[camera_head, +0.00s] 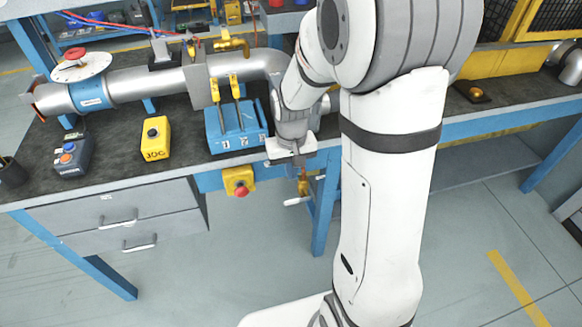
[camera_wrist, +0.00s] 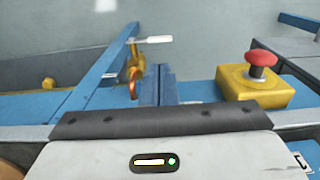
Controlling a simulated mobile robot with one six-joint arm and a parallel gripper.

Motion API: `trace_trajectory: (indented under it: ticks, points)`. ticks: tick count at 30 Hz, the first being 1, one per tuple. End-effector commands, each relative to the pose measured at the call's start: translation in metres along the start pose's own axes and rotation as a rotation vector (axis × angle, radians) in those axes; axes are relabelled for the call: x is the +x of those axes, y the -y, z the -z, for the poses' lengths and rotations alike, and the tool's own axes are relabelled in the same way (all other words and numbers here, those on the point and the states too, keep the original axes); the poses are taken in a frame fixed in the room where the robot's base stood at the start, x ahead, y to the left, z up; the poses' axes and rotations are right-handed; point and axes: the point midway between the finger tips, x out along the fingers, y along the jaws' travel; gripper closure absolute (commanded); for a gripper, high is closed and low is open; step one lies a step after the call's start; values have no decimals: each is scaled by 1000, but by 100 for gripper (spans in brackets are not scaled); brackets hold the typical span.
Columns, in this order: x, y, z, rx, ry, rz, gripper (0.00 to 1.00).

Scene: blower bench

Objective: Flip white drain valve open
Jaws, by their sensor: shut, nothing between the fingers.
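The white drain valve handle (camera_head: 298,201) is a short lever below the front edge of the bench, beside the blue leg. It lies about level and points left. In the wrist view the white handle (camera_wrist: 153,39) points right from a brass valve body (camera_wrist: 135,62) with an orange ring. My gripper (camera_wrist: 158,70) is shut and empty. Its fingertips appear just beside the valve body, short of the handle in the picture; I cannot tell the exact gap. In the head view my wrist is at the bench edge above the valve, and partly hides the area around it.
A yellow box with a red mushroom button (camera_head: 239,182) hangs on the bench front, close to my gripper; it also shows in the wrist view (camera_wrist: 258,82). The blue bench leg (camera_head: 325,215) is right beside the valve. The floor in front of the drawers (camera_head: 115,215) is clear.

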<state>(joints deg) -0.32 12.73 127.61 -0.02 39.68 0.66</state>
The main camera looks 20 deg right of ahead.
Motion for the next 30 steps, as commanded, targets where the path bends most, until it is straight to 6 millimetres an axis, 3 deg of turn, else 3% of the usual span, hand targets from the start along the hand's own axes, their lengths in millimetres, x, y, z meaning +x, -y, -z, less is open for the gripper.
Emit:
trace_trajectory:
  ticks: [1, 6, 12, 18, 30]
  points:
    - [15, 0, -1, 0, 5, 0, 100]
    - [52, 0, -1, -1, 4, 0, 100]
    - [83, 1, 0, -1, 2, 0, 100]
    - [95, 1, 0, -2, 0, 0, 100]
    - [96, 1, 0, -2, 0, -1, 100]
